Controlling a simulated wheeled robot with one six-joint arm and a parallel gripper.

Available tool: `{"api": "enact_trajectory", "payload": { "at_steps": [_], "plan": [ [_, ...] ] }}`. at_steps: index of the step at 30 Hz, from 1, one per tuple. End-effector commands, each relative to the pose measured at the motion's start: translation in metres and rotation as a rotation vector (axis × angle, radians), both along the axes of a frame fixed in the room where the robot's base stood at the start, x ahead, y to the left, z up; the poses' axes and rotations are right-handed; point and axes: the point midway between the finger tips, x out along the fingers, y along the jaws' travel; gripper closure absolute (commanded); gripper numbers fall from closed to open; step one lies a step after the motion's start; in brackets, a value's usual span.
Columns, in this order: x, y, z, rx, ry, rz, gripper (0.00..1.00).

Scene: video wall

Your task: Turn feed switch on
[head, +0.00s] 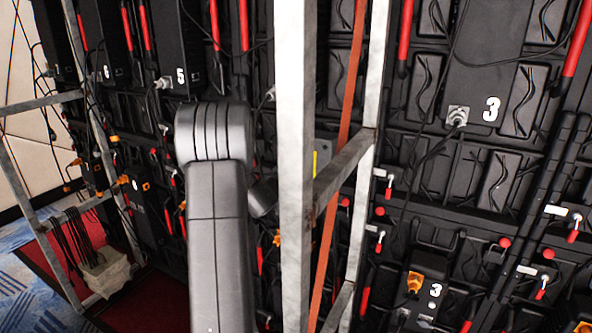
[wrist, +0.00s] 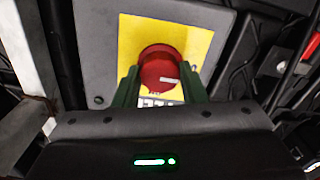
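The feed switch is a red round knob (wrist: 160,68) on a yellow plate (wrist: 197,42) fixed to a grey box (wrist: 98,68). A white mark on the knob lies nearly level, right of its middle. My gripper (wrist: 160,80) has its two dark green fingers on either side of the knob, with no clear gap. Whether they press on it I cannot tell. Lettering below the knob is partly covered by my gripper. In the head view, only a sliver of the yellow plate (head: 314,163) shows behind the metal post; the knob and my gripper are hidden there.
A metal frame post (head: 296,120) stands close in front of the switch, with a slanting crossbar (head: 342,172) to its right. An orange strap (head: 346,90) and black cables hang nearby. Black panels with red handles fill the wall. A post (wrist: 22,60) also shows left in the wrist view.

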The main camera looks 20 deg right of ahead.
Motion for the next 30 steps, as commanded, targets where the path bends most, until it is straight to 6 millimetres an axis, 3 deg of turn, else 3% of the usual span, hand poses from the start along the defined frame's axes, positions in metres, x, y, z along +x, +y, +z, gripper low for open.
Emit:
{"api": "enact_trajectory", "payload": {
  "at_steps": [13,30],
  "plan": [
    [0.0001,0.0004,-0.0030,0.085,-0.093,0.000,0.85],
    [0.0005,0.0007,-0.0038,0.428,-0.480,0.000,0.85]
  ]
}}
